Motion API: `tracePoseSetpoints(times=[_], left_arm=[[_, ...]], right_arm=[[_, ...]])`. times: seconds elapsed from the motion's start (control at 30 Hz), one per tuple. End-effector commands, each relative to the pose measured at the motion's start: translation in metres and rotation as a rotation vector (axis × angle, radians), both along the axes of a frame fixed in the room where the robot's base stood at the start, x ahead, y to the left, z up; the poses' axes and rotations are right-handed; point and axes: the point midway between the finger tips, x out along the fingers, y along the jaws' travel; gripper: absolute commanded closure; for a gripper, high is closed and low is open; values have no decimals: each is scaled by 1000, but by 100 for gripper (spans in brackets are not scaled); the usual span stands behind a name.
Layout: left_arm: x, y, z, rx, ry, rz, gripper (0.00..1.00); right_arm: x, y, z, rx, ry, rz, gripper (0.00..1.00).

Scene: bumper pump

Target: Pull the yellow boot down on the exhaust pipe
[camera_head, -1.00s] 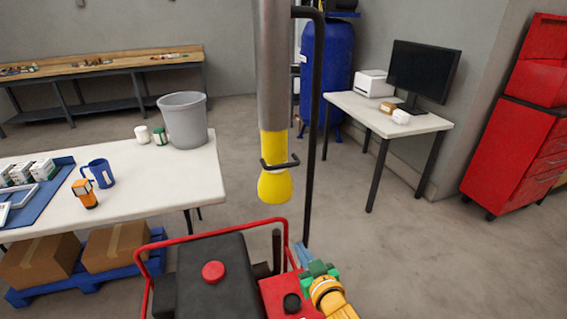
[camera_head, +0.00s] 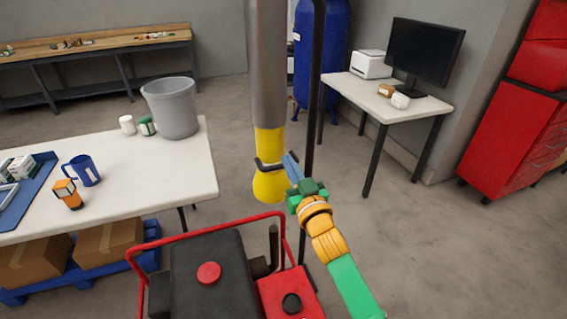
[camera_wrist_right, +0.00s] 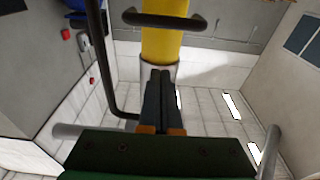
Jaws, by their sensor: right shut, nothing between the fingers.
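The yellow boot (camera_head: 269,186) hangs at the lower end of a grey vertical pipe (camera_head: 267,70), with a black handle (camera_head: 264,165) around it. It hangs above a dark upright exhaust pipe (camera_head: 274,243) on the machine, clear of it. My right gripper (camera_head: 291,168) is at the right of the boot, its fingers shut and empty beside the handle; whether they touch it I cannot tell. The right wrist view shows the shut fingers (camera_wrist_right: 161,90), the yellow boot (camera_wrist_right: 163,45) and the black handle (camera_wrist_right: 163,20) beyond them. My left gripper is not in view.
A red-framed machine (camera_head: 207,245) with a red cap stands below the boot. A thin black post (camera_head: 316,110) rises just right of the boot. A white table (camera_head: 140,195) with a grey bucket (camera_head: 171,108) is at the left. The floor at the right is open.

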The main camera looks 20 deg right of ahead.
Motion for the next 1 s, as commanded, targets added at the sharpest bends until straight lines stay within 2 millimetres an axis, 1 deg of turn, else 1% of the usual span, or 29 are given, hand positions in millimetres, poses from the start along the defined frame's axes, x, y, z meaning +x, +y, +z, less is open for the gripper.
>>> tracePoseSetpoints(times=[0.03, 0.1, 0.23, 0.3, 0.4, 0.5, 0.6, 0.9, 1.0], left_arm=[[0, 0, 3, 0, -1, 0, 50], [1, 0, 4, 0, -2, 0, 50], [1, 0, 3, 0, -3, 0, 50], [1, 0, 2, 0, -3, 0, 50], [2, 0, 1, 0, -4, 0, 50], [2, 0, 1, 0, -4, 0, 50], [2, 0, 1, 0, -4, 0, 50], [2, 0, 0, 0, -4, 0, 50], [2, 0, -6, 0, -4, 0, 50]], right_arm=[[11, 0, 3, 0, 0, -1, 100], [26, 1, 6, -2, -1, 0, 100], [53, 2, 9, -1, -2, 1, 100], [47, 2, -9, 2, 4, 0, 100], [44, 2, -23, 2, 3, 0, 100], [42, 2, -30, 0, 1, 0, 100], [42, 2, -33, -1, 1, 1, 100], [41, 1, -34, -1, 1, 1, 100], [41, -3, -40, -3, 1, 0, 100]])
